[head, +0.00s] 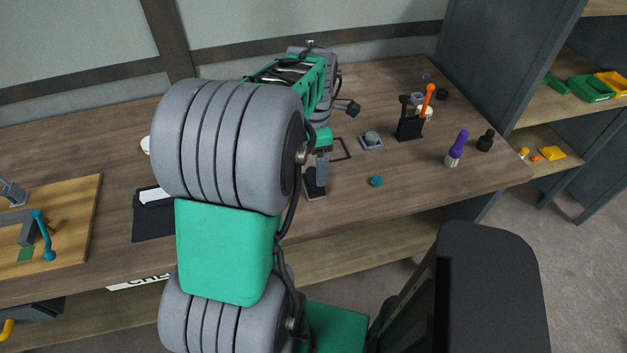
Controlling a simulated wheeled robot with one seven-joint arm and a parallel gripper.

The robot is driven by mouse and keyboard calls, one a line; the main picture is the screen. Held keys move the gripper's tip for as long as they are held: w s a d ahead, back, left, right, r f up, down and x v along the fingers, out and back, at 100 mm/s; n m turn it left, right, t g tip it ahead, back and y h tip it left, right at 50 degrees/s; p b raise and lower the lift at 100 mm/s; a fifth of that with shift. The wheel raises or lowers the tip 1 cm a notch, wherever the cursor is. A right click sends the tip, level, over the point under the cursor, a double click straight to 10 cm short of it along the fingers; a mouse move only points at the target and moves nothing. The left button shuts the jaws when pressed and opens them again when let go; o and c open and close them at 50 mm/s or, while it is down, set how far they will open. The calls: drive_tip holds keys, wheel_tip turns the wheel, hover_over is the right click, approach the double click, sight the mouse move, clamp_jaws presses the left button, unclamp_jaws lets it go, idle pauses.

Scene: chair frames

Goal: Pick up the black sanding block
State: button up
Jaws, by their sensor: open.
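The black sanding block (311,187) lies on the wooden workbench near its front edge, in the middle of the head view. It is dark on top with a pale lower edge, and my arm hides part of it. My gripper (321,175) points down at the block, with a grey finger over or beside it. The jaws are open, but the far finger is hidden. I cannot tell whether the finger touches the block.
A teal cap (377,181), a small grey tray (371,142), a black holder (410,124) with an orange-handled tool (428,98), and a purple-handled brush (457,147) stand to the right. A black folder (153,222) and wooden board (75,215) lie left.

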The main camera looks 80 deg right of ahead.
sight(313, 174)
wheel_tip(313, 174, down, 6)
drive_tip(key=shift+w+a+r+p, duration=0.1)
drive_tip(key=shift+w+r+p, duration=0.05)
drive_tip(key=shift+p, duration=0.4)
drive_tip(key=c, duration=1.6)
